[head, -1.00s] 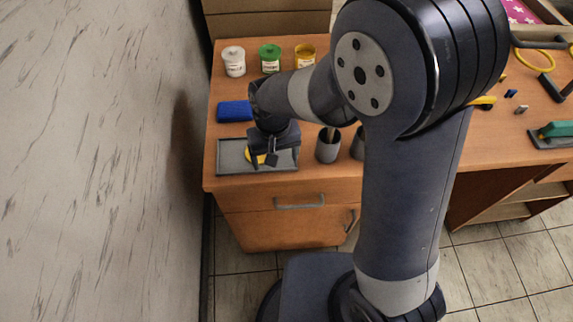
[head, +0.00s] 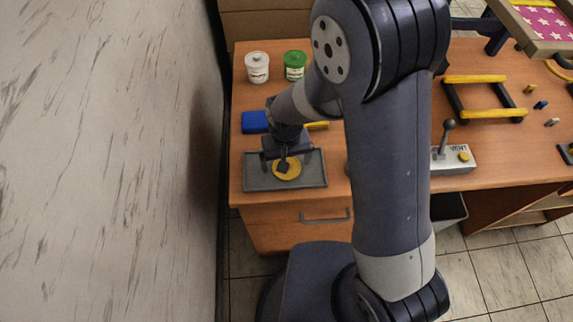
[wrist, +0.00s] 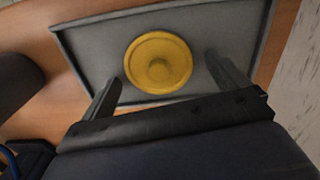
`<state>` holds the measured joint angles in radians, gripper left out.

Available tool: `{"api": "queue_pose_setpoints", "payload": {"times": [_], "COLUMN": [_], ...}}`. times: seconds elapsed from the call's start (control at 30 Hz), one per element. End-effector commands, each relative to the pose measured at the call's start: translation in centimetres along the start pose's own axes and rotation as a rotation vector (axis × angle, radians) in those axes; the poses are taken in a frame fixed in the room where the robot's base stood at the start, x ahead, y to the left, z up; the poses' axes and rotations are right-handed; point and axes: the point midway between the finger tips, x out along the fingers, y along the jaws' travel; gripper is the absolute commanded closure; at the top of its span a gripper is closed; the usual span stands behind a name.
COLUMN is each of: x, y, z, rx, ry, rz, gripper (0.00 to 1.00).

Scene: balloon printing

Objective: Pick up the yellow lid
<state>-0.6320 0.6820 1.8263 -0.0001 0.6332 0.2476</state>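The yellow lid (head: 287,166) is a round disc lying in a shallow grey tray (head: 250,180) near the desk's left front edge. My gripper (head: 290,162) is over the tray, just above the lid. In the wrist view my gripper (wrist: 167,85) is open, with one finger to each side of the lid and nothing between its fingertips. The fingers appear clear of the lid.
A white jar (head: 257,68) and a green-lidded jar (head: 295,65) stand at the back left. A blue block (head: 255,122) lies just behind the tray. A grey box with a lever (head: 452,157) stands right of my arm. A wall (head: 120,160) is close on the left.

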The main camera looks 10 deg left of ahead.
Motion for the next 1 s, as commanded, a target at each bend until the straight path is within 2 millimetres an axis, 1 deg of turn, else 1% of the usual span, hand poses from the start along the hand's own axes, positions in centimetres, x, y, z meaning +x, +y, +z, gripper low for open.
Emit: {"api": "queue_pose_setpoints", "payload": {"times": [0.03,0.07,0.5,0.77,0.87,1.0], "x": [0.0,0.0,0.0,-0.2,-0.9,-2.9], "y": [0.0,0.0,0.0,0.0,0.0,0.0], "z": [0.0,0.0,0.0,0.0,-0.1,-0.1], "rx": [0.000,0.000,0.000,0.000,0.000,0.000], "ry": [0.000,0.000,0.000,0.001,0.004,0.006], "rz": [0.000,0.000,0.000,0.000,-0.001,-0.002], "gripper": [0.10,0.12,0.48,0.48,0.48,0.48]}}
